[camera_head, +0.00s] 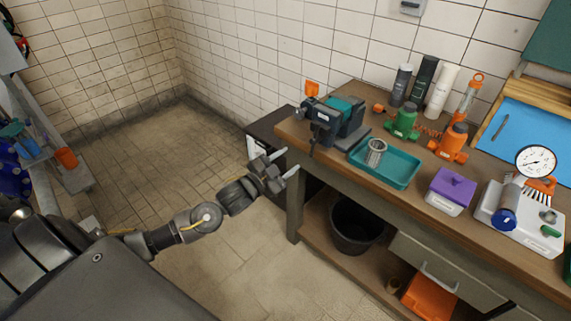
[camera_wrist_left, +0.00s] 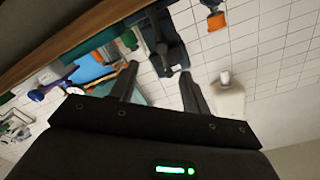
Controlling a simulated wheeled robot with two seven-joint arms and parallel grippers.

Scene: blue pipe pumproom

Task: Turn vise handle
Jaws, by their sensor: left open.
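The dark vise (camera_head: 322,117) with a teal body is mounted at the left end of the wooden workbench. A thin dark bar (camera_head: 312,147), which looks like its handle, hangs at its front left. My left gripper (camera_head: 288,162) is open and empty, left of and below the vise, apart from it at the bench's left end. In the left wrist view, the two fingers (camera_wrist_left: 160,82) are spread, with the dark vise (camera_wrist_left: 168,48) beyond them; the handle is hard to make out there. My right gripper is not in view.
On the workbench (camera_head: 333,172) stand a teal tray (camera_head: 399,173) with a metal cup (camera_head: 375,150), green and orange bottles, and a purple-lidded box (camera_head: 451,190). A black bucket (camera_head: 355,224) sits on the lower shelf. The tiled floor (camera_head: 120,150) at left is clear.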

